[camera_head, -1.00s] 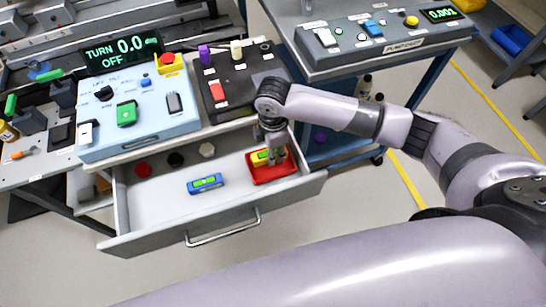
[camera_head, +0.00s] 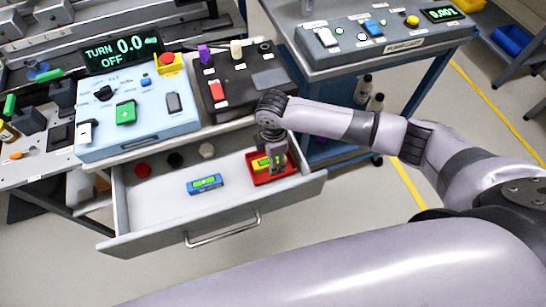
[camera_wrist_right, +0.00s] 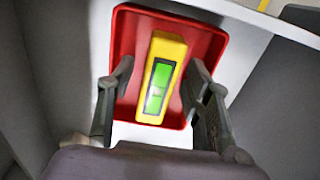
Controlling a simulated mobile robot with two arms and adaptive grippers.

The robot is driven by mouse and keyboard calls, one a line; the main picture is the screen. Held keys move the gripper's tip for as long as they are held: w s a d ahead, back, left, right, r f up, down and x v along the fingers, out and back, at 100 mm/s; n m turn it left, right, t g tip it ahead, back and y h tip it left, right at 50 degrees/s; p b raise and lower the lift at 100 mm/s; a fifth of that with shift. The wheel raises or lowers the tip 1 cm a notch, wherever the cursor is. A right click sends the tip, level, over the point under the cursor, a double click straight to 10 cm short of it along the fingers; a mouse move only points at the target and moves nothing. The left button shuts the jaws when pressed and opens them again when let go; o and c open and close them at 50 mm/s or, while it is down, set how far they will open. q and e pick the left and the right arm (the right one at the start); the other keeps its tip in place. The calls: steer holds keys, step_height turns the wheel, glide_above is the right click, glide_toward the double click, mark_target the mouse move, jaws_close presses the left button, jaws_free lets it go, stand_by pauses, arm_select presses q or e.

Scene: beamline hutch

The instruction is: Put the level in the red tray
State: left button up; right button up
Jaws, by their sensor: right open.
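A yellow level (camera_head: 261,163) with a green vial lies in the red tray (camera_head: 262,181), inside the open drawer. In the right wrist view, the yellow level (camera_wrist_right: 163,78) lies slightly slanted on the floor of the red tray (camera_wrist_right: 128,40). My right gripper (camera_head: 277,168) points down over the tray, partly hiding the level in the head view. Its fingers (camera_wrist_right: 160,75) are open, one on each side of the level, with a gap to both. A blue level (camera_head: 205,184) with a green vial lies on the drawer floor left of the tray. My left gripper is out of view.
The open drawer (camera_head: 150,215) has a front wall with a handle (camera_head: 222,229). Red, black and pale round knobs (camera_head: 175,159) stand at its back. Control boxes (camera_head: 135,115) stand on the bench above. The drawer's front left is clear.

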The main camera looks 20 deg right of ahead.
steer(key=shift+r, duration=0.1)
step_height(320, 180, up, 12)
steer(key=p, duration=0.1)
stand_by(0.5)
stand_by(0.4)
